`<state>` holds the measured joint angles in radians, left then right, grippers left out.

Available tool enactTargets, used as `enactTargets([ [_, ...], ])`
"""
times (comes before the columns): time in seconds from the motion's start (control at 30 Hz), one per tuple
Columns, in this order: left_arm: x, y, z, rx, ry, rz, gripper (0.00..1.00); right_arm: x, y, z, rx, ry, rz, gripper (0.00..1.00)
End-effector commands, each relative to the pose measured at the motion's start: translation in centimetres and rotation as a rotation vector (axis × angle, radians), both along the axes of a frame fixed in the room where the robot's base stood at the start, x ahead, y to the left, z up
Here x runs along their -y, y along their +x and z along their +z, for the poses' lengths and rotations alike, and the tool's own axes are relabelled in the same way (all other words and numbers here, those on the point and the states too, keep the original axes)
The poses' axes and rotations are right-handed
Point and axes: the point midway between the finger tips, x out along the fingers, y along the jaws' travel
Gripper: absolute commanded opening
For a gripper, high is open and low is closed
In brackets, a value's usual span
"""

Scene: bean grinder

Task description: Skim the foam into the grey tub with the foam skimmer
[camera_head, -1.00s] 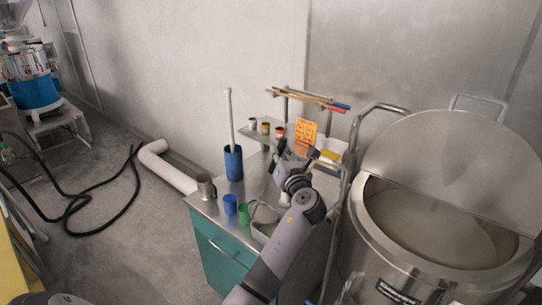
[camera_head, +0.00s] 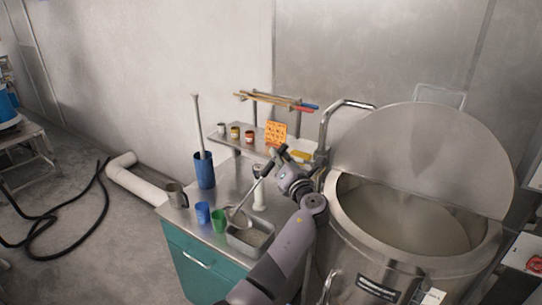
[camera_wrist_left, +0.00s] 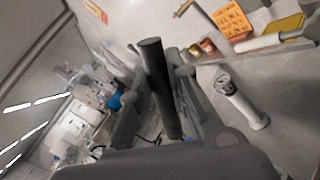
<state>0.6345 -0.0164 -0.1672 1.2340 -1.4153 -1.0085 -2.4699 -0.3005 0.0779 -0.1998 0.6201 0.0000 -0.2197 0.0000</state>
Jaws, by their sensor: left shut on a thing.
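My left gripper (camera_head: 277,160) is shut on the dark handle of the foam skimmer (camera_head: 267,169); in the left wrist view the handle (camera_wrist_left: 158,85) stands between the fingers (camera_wrist_left: 160,120). The skimmer's shaft slants down to the left, and its pale head (camera_head: 240,217) is at the back left of the grey tub (camera_head: 266,247). I cannot tell whether it touches the tub. The tub sits on the steel-topped cart, its front partly behind my arm. The large steel kettle (camera_head: 378,262) stands at the right with its lid up and pale grey liquid (camera_head: 405,222) inside. My right gripper is not in view.
A blue cup (camera_head: 203,212), green cup (camera_head: 218,222) and metal jug (camera_head: 176,195) stand left of the tub. A tall blue container (camera_head: 204,172) holds a long pale tool. A white cylinder (camera_head: 259,194) stands behind the tub. A shelf with small jars (camera_head: 235,132) is above.

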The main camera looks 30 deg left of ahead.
Motion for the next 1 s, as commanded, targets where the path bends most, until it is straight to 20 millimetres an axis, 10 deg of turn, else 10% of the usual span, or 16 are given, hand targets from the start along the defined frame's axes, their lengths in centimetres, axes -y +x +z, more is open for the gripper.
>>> enactTargets([
  [1.0, 6.2, 5.3, -3.9, -0.186, 0.222, -0.001, 0.0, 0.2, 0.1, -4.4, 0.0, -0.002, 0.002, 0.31],
])
